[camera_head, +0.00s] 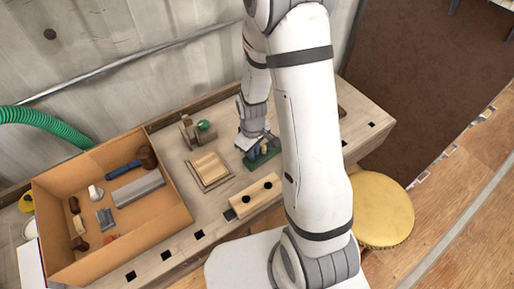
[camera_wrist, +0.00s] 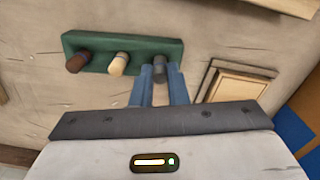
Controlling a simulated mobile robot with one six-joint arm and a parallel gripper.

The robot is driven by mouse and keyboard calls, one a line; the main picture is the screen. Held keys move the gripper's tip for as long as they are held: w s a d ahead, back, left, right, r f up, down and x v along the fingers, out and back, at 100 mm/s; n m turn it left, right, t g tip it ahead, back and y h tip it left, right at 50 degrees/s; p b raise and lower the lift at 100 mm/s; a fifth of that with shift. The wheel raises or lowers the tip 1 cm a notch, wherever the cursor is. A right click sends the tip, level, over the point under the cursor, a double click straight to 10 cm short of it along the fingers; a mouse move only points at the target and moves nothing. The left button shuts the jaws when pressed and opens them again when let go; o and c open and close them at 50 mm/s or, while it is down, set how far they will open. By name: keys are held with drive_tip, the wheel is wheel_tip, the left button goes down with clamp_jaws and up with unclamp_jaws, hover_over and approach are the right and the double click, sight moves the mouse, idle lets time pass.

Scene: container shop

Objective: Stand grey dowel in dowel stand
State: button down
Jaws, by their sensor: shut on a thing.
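The dowel stand is a green block (camera_wrist: 100,42) on the bench. It also shows in the head view (camera_head: 266,156), partly hidden by my arm. A dark brown dowel (camera_wrist: 77,62) and a cream dowel (camera_wrist: 118,64) stand in it. The grey dowel (camera_wrist: 159,70) is between the two blue fingers of my gripper (camera_wrist: 161,76), shut on it at the stand's right end in the wrist view. The dowel looks upright, in line with the other two. I cannot tell whether its lower end is inside the stand or just above it.
A wooden tray (camera_head: 195,165) lies beside the stand, also in the wrist view (camera_wrist: 212,78). A pale block with dark holes (camera_head: 236,209) lies nearer. A cardboard box (camera_head: 160,226) of tools stands left. A vise-like piece with a green ball (camera_head: 204,126) is behind.

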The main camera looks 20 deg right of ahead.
drive_tip(key=c, duration=1.3)
unclamp_jaws()
drive_tip(key=shift+c, duration=0.2)
drive_tip(key=shift+s+r+p, duration=0.15)
drive_tip(key=shift+r+p, duration=1)
drive_tip(key=shift+r, duration=0.6)
drive_tip(key=shift+s+r+p, duration=0.1)
drive_tip(key=shift+r+p, duration=1.05)
drive_tip(key=shift+r, duration=0.55)
